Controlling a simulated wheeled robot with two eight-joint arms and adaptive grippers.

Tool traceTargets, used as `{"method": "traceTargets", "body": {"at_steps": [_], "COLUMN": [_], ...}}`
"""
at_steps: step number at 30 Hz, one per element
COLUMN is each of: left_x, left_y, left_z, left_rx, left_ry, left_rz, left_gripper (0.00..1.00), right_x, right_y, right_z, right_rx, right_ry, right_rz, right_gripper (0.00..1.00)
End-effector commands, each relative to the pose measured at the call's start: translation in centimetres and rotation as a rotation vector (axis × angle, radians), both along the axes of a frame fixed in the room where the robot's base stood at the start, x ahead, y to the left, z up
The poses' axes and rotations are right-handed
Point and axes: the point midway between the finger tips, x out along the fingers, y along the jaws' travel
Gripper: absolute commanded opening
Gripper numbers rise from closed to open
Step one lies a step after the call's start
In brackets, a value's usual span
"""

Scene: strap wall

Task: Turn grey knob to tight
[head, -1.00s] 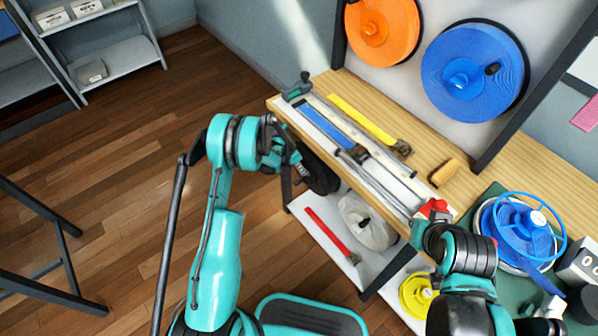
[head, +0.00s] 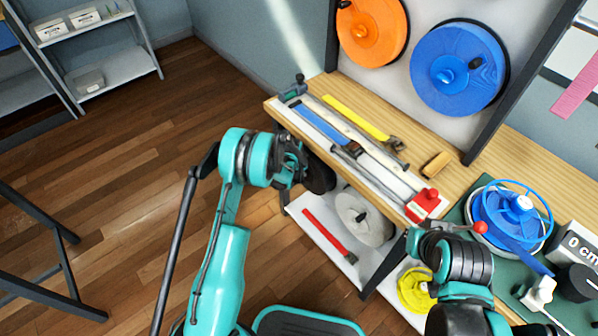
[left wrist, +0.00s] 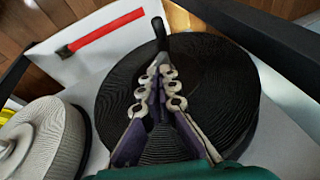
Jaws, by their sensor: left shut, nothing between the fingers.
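A grey reel (head: 362,218) with a small dark knob at its centre lies on the white lower shelf; it also shows at the lower left of the left wrist view (left wrist: 38,140). A black reel (head: 320,174) with an upright black crank handle fills the left wrist view (left wrist: 225,95). My left gripper (head: 298,165) is beside the bench edge, above the black reel. In the left wrist view its fingertips (left wrist: 161,66) meet over the reel, shut and empty, just below the handle. My right gripper is over the bench front; its fingers are hidden by its arm.
A dark round knob (head: 578,282) stands by a "0 cm" display (head: 580,248) at the right. A blue reel (head: 506,215) sits on the green mat. A red block (head: 423,204) is at the rail's end. A yellow reel (head: 415,288) is lower down.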

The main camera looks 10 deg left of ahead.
Motion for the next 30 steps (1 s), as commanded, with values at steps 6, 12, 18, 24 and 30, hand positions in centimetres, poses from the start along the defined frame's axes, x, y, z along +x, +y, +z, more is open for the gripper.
{"method": "traceTargets", "body": {"at_steps": [6, 12, 18, 24, 30], "left_x": [0.1, 0.11, 0.08, -0.01, -0.12], "left_y": [0.04, 0.04, 0.03, -0.18, -0.4], "left_z": [-0.07, -0.08, -0.07, -0.12, -0.18], "left_rx": [0.0, -0.001, 0.0, 0.025, 0.051], "left_ry": [-0.003, -0.002, -0.001, -0.02, -0.041], "left_rz": [0.001, 0.001, 0.001, -0.001, -0.001], "left_gripper": [0.0, 0.0, 0.0, 0.0, 0.0], "right_x": [0.0, 0.0, 0.0, 0.0, 0.0], "right_y": [0.0, 0.0, 0.0, 0.0, 0.0], "right_z": [-0.04, -0.04, -0.04, -0.03, -0.03], "right_rx": [0.0, 0.0, 0.0, 0.0, 0.0], "right_ry": [0.0, 0.0, 0.0, 0.0, 0.0], "right_rz": [0.0, 0.0, 0.0, 0.0, 0.0], "right_gripper": [0.0, 0.0, 0.0, 0.0, 0.0]}}
